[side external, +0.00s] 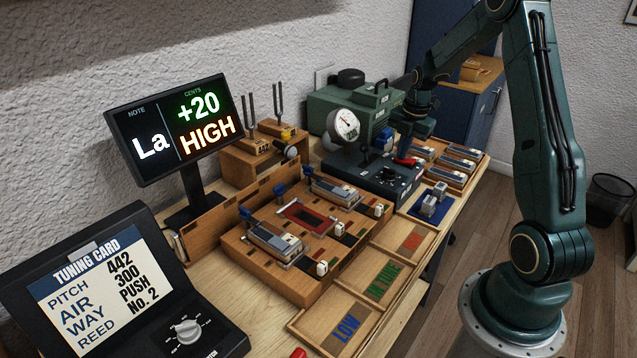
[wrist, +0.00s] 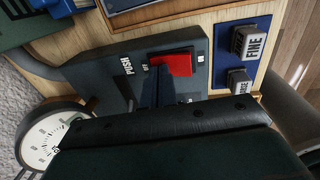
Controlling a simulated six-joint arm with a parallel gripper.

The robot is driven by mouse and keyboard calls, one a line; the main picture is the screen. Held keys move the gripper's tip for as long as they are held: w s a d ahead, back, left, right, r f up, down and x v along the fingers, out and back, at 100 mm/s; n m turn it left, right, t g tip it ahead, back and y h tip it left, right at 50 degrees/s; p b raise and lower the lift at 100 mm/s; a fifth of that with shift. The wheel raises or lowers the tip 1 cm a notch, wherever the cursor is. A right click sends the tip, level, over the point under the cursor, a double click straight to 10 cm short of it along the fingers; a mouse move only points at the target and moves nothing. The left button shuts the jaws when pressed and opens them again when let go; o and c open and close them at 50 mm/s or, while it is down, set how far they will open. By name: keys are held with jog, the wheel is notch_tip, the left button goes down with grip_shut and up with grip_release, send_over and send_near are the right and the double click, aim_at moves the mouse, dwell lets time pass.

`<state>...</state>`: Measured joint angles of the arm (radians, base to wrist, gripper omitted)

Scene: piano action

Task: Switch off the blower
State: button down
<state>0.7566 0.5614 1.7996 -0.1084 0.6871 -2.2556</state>
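A red switch (wrist: 171,65) sits on the dark control box (wrist: 85,72), with small lettering at both ends that seems to read OFF and ON. In the side view the red switch (side external: 405,161) shows at the back right of the control box (side external: 357,170). My gripper (wrist: 157,78) points down at the box. Its fingertips look shut together, with nothing visible between them, and overlap the switch's lower edge in the wrist view. I cannot tell whether they touch it. A green machine (side external: 350,108), possibly the blower, stands behind the box.
A round gauge (side external: 343,124) and a PUSH lever (wrist: 125,90) stand close to my gripper. The display (side external: 170,130) reads La, +20, HIGH.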

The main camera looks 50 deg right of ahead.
aim_at(413, 161)
jog(key=shift+s+f, duration=0.1)
jog(key=shift+s, duration=0.1)
jog(key=shift+s, duration=0.65)
jog(key=shift+r, duration=0.2)
jog(key=shift+r, duration=0.15)
notch_tip(413, 161, up, 14)
jog(key=s, duration=0.1)
jog(key=shift+s+f, duration=0.2)
jog(key=shift+s, duration=0.15)
jog(key=shift+w, duration=0.1)
dwell(0.4)
jog(key=shift+w+d, duration=0.2)
jog(key=shift+w, duration=0.45)
